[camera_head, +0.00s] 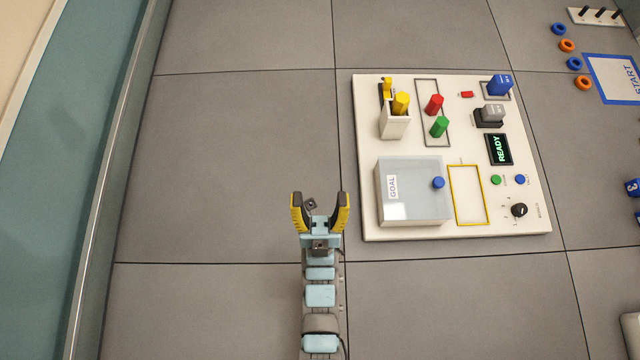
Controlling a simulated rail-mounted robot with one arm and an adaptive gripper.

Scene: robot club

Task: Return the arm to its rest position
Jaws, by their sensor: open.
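My gripper (320,205) is in the lower middle of the head view, at the end of my arm, which reaches up from the bottom edge. Its two yellow-and-black fingers are spread apart. A small dark part shows between them, and I cannot tell whether it belongs to the gripper. The gripper is left of the white task board (440,150) and does not appear to touch it.
The board carries a clear box marked GOAL (410,205), red (434,104) and green (439,127) pegs, a READY screen (499,149) and a black knob (519,210). Rings and a START mat (615,80) lie at upper right. Floor left of the board is clear.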

